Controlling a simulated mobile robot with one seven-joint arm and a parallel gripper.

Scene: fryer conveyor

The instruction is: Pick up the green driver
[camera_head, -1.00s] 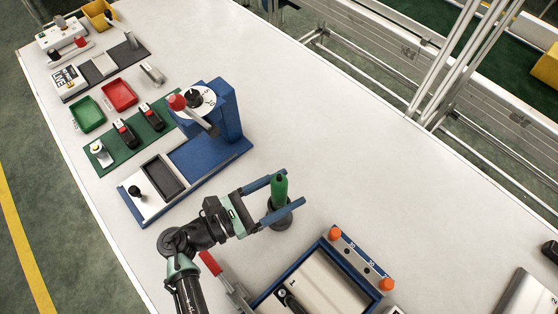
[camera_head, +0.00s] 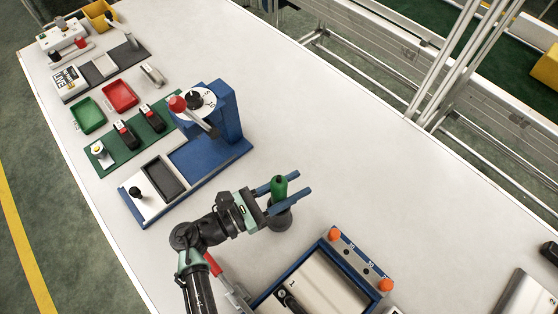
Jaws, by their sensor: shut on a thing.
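The green driver (camera_head: 279,189) stands upright in a round dark holder (camera_head: 280,219) on the white table, right of the blue press. My gripper (camera_head: 286,191) reaches in from the left and its two blue fingers are shut on the green handle, one on each side. The lower part of the driver is hidden by the near finger and the holder.
A blue press with a red-knobbed lever (camera_head: 218,118) stands up at the left. A blue-framed tray with orange knobs (camera_head: 334,234) lies close to the lower right, with a red-handled tool (camera_head: 213,264) beside it. The table behind the driver is clear.

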